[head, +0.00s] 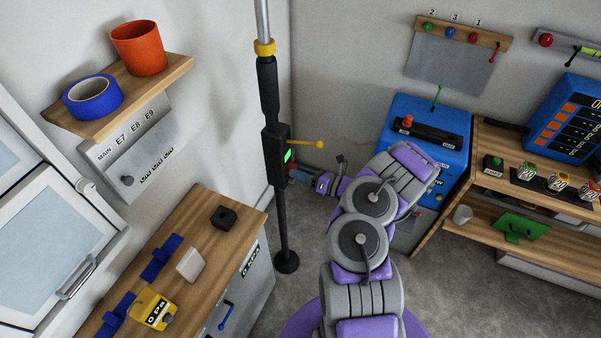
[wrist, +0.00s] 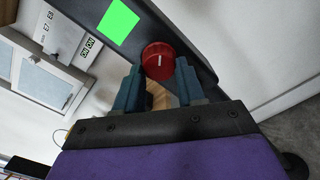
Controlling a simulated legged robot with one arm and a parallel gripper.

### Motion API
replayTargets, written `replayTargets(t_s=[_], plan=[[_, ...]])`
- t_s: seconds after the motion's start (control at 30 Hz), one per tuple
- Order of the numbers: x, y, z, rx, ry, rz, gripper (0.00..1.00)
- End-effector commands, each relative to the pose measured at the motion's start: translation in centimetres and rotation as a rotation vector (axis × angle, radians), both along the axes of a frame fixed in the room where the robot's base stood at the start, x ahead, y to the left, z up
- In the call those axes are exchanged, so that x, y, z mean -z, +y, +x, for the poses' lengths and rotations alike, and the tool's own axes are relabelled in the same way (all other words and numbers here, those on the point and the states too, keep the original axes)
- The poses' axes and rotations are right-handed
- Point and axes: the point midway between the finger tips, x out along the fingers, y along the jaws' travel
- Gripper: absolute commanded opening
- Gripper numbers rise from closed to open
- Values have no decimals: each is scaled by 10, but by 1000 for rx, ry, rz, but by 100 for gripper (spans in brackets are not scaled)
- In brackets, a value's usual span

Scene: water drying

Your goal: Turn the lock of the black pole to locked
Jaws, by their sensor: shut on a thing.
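The black pole (head: 280,215) stands upright in the corner, with a black box (head: 272,150) partway up it. The box has a green panel (head: 288,156), which also shows in the wrist view (wrist: 118,21). A round red knob (wrist: 158,57) with a white line on its face sits on the box beside the green panel. My gripper (wrist: 159,72) has its two teal fingers on either side of the knob and is shut on it. In the head view my gripper (head: 298,175) reaches the box from the right, small and partly unclear.
A wooden-topped cabinet (head: 200,220) stands left of the pole. A blue machine (head: 425,130) and a wooden shelf unit (head: 490,150) stand right. Grey floor lies open around the pole's base.

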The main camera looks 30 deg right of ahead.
Motion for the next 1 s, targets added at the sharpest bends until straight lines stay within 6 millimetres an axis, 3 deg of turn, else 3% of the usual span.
replayTargets(t_s=[0.5,1.0], plan=[[-3,-3,1,10,277,361,9],[-3,-2,1,9,410,528,9]])
